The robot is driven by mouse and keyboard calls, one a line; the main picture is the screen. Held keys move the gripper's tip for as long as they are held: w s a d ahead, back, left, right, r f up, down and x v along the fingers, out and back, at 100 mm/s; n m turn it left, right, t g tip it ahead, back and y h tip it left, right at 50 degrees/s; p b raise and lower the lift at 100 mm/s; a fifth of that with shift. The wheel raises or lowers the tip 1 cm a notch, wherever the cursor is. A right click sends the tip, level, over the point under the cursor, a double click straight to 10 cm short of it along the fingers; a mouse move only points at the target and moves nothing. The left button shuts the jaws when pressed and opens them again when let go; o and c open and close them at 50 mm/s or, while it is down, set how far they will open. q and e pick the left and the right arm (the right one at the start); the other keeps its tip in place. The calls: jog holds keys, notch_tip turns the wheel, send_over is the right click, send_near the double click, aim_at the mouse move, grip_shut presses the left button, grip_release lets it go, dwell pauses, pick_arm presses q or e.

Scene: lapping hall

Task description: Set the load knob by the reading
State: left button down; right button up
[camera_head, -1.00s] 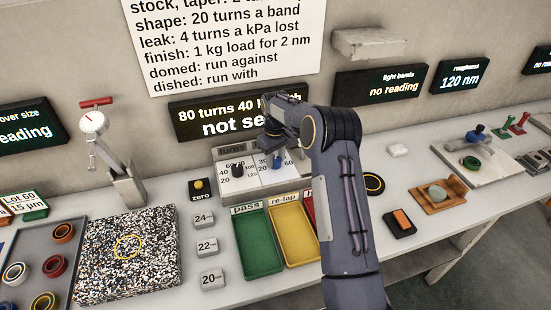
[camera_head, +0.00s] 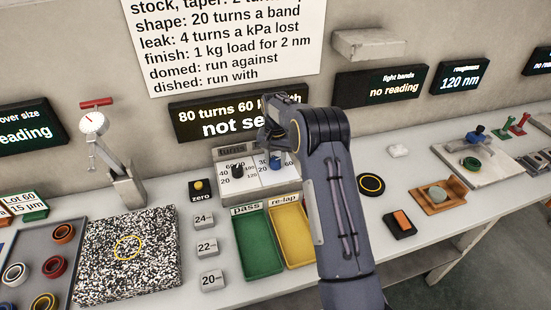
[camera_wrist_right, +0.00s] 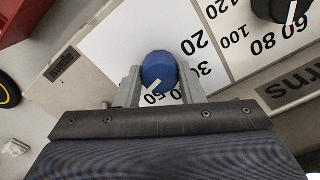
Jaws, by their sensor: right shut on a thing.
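The blue load knob (camera_head: 276,161) is on the right half of the white dial panel (camera_head: 268,178). My right gripper (camera_wrist_right: 159,75) is shut on the blue knob (camera_wrist_right: 160,68), one finger on each side. In the wrist view its white pointer aims lower left, beside a partly hidden number that looks like 50. A black knob (camera_head: 237,171) on the left half also shows in the wrist view (camera_wrist_right: 285,8). The display (camera_head: 235,120) above reads 80 turns 60, then partly hidden text. The roughness display (camera_head: 460,77) reads 120 nm. My left gripper is not in view.
The rule sheet (camera_head: 225,45) includes "finish: 1 kg load for 2 nm". A yellow zero button (camera_head: 199,185) is left of the panel. Green (camera_head: 258,250) and yellow (camera_head: 290,238) trays lie in front. My right arm hides the space right of them.

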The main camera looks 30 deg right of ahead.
aim_at(276, 160)
jog(key=shift+r+m, duration=0.1)
jog(key=shift+m, duration=1.5)
jog(key=o, duration=1)
notch_tip(276, 160, up, 8)
jog(key=shift+f, duration=0.15)
